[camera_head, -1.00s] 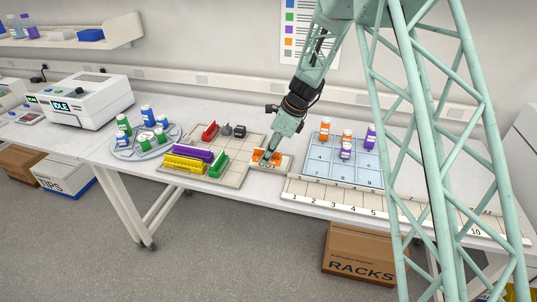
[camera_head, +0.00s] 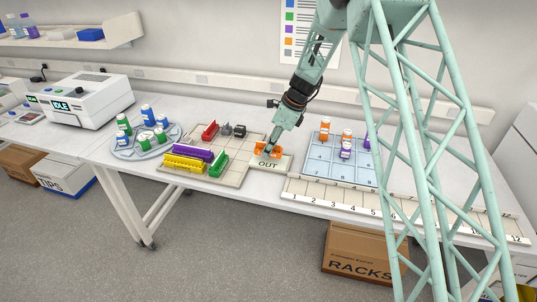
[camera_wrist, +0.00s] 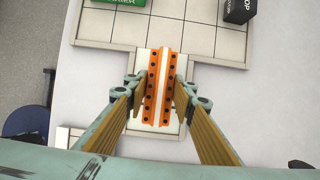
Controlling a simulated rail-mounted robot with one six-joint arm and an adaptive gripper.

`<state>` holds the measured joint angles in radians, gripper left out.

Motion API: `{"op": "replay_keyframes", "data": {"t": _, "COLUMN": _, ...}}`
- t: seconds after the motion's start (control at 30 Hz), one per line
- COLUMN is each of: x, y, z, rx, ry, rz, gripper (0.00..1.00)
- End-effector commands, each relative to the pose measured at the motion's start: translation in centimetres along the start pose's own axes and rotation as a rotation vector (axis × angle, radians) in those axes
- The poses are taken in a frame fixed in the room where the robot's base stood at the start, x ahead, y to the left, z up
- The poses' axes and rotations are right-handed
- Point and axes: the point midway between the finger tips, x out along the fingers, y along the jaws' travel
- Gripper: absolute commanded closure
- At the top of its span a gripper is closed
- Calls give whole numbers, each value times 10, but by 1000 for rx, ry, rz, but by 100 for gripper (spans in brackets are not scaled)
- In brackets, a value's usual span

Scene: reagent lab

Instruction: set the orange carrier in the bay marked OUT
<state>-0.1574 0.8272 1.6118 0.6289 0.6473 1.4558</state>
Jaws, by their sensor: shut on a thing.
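The orange carrier (camera_head: 262,149) is at the bay marked OUT (camera_head: 268,165), a small pale tray at the right side of the larger pale tray. My gripper (camera_head: 269,152) is shut on the carrier from above. In the wrist view the carrier (camera_wrist: 160,85) runs lengthwise between the two fingers of my gripper (camera_wrist: 160,95), over the bay's pale floor (camera_wrist: 143,128). Its outline lies mostly within the bay there. I cannot tell whether its underside touches the bay floor.
The large tray (camera_head: 232,178) on the left holds yellow (camera_head: 185,164), purple (camera_head: 193,152), green (camera_head: 218,164) and red (camera_head: 210,131) carriers and dark blocks (camera_head: 239,131). A blue numbered rack (camera_head: 335,167) with bottles is on the right. A numbered strip (camera_head: 340,202) runs along the front edge.

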Motion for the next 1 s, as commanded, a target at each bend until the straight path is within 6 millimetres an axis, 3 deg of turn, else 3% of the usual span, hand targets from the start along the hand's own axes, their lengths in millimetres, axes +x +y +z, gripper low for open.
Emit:
{"op": "replay_keyframes", "data": {"t": 0.3, "x": 26, "y": 0, "z": -11, "rx": 1, "ry": 0, "rz": 0, "gripper": 88}}
{"op": "replay_keyframes", "data": {"t": 0.8, "x": 30, "y": 0, "z": -12, "rx": 0, "ry": 0, "rz": 0, "gripper": 88}}
{"op": "replay_keyframes", "data": {"t": 0.83, "x": 30, "y": 0, "z": -12, "rx": 0, "ry": 0, "rz": 0, "gripper": 76}}
{"op": "replay_keyframes", "data": {"t": 1.0, "x": 29, "y": 0, "z": -12, "rx": 0, "ry": 0, "rz": 0, "gripper": 63}}
